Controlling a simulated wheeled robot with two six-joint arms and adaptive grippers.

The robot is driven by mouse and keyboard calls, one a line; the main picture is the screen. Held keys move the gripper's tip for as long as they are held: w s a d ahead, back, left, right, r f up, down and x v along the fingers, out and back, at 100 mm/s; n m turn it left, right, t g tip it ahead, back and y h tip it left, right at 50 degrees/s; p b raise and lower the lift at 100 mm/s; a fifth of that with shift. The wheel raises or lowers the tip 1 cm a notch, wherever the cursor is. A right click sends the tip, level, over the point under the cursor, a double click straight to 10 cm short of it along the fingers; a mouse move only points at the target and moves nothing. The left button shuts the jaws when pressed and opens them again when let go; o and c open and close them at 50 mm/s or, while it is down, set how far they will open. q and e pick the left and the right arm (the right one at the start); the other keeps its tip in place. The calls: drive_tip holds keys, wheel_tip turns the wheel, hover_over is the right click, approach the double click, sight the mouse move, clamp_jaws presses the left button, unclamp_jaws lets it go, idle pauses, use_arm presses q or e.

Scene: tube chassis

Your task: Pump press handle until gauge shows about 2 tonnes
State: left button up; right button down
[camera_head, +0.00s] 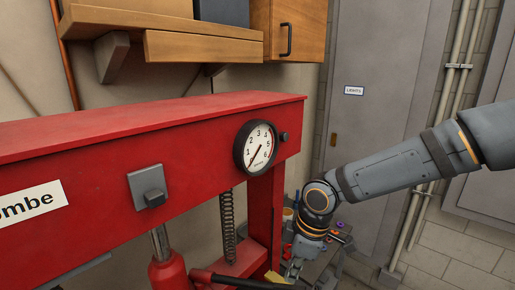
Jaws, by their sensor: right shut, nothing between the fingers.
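The red press (95,160) fills the left and middle of the view. Its round white gauge (255,147) is on the crossbeam, marked 1 to 6. The needle points down and left, near the low end of the scale. A black bar that looks like the press handle (235,281) runs along the bottom edge, partly cut off. My right gripper (292,272) comes down from the right to the handle's right end. It is shut and empty; whether it touches the handle I cannot tell. My left gripper is out of view.
A red ram body (170,272) and a coil spring (227,226) sit under the crossbeam. A cluttered surface with small coloured items (342,226) lies behind my right gripper. A wooden shelf (200,46) hangs above; a grey door (375,60) stands behind.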

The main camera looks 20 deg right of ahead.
sight(291, 286)
wheel_tip(291, 286, down, 9)
drive_tip(key=b, duration=0.5)
idle(3.8)
wheel_tip(291, 286, up, 4)
drive_tip(key=p, duration=0.4)
drive_tip(key=shift+f, duration=0.15)
wheel_tip(291, 286, up, 3)
drive_tip(key=shift+f+p, duration=0.2)
drive_tip(key=shift+p, duration=0.6)
drive_tip(key=shift+r+b, duration=0.3)
drive_tip(key=shift+r, duration=0.65)
drive_tip(key=shift+s+r, duration=0.1)
drive_tip(key=shift+r, duration=0.15)
